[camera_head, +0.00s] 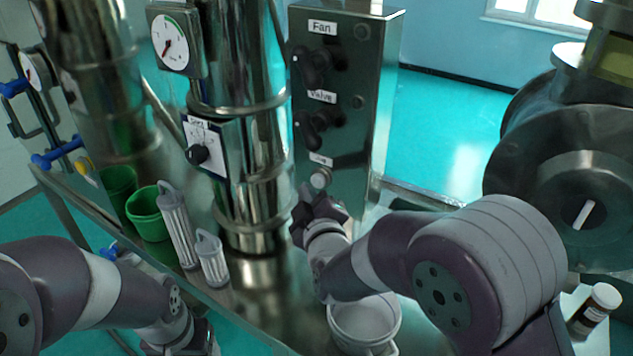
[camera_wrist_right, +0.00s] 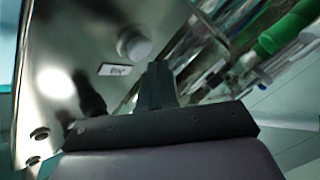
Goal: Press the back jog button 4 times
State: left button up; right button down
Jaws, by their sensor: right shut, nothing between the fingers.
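A steel control box (camera_head: 345,75) carries labels reading "Fan" and "Valve", with a third small label near its bottom that is hard to read. Below that label is a round pale button (camera_head: 320,180), also seen in the right wrist view (camera_wrist_right: 135,43). My right gripper (camera_head: 312,197) is shut and empty, just below the button in the head view. In the right wrist view its fingertips (camera_wrist_right: 158,68) lie beside the button with a small visible gap. I cannot tell the depth between them. My left gripper (camera_head: 188,340) is low at the bottom edge, its fingers not clear.
Two dark knobs (camera_head: 315,68) sit above the button on the box. A steel column (camera_head: 245,70) with a gauge (camera_head: 170,43) stands to the left. Green cups (camera_head: 147,212), pale cylindrical filters (camera_head: 178,230) and a white pot (camera_head: 365,320) stand on the steel table.

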dwell(0.8)
jog(key=shift+w+d, duration=0.25)
jog(key=shift+w, duration=0.1)
jog(key=shift+w+d+b, duration=0.3)
jog(key=shift+w+b, duration=0.05)
jog(key=shift+w, duration=0.05)
dwell(0.6)
jog(key=shift+s+a, duration=0.55)
jog(key=shift+s, duration=0.2)
jog(key=s+a, duration=0.1)
jog(key=s, duration=0.1)
jog(key=s+a, duration=0.2)
jog(key=shift+p, duration=0.3)
dwell(0.3)
dwell(0.4)
